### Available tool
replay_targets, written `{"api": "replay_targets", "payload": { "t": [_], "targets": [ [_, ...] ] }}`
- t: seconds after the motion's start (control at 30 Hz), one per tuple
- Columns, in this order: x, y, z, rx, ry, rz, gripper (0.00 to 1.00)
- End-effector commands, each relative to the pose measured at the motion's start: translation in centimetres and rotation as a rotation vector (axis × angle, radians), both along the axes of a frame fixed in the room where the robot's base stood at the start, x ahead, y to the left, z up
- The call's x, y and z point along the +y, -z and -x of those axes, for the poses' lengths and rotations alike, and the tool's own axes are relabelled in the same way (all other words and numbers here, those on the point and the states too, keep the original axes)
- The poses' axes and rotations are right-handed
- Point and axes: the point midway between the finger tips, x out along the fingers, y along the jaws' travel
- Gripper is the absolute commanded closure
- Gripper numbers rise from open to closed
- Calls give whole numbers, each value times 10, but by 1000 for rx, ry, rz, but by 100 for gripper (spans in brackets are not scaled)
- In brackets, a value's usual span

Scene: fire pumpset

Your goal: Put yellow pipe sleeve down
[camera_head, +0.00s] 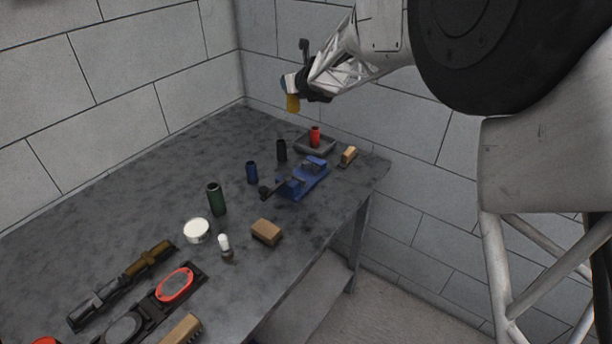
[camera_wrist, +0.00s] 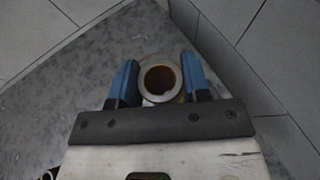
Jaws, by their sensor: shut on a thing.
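The yellow pipe sleeve (camera_head: 293,103) hangs from my gripper (camera_head: 290,86) above the far corner of the table, clear of its surface. In the wrist view the sleeve (camera_wrist: 160,78) shows end-on as a round ring with a brownish-yellow inside. It sits between the two blue fingers of my gripper (camera_wrist: 160,82), which are shut on it. In the wrist view the grey table top lies below the sleeve and the walls meet behind it.
The grey table (camera_head: 110,215) has a free far left part. A red sleeve (camera_head: 315,136) stands in a grey tray (camera_head: 316,148). A blue vise (camera_head: 303,179), black sleeve (camera_head: 281,150), blue sleeve (camera_head: 252,172) and green sleeve (camera_head: 216,199) stand nearby. Block walls close the back.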

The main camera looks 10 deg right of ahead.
Motion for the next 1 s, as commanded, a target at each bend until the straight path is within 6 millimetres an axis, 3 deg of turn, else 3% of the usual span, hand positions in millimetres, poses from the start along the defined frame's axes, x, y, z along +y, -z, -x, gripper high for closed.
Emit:
{"api": "replay_targets", "payload": {
  "t": [0.2,1.0],
  "targets": [
    [-24,5,3,-2,89,-1,97],
    [-72,25,28,0,128,1,97]
  ]
}}
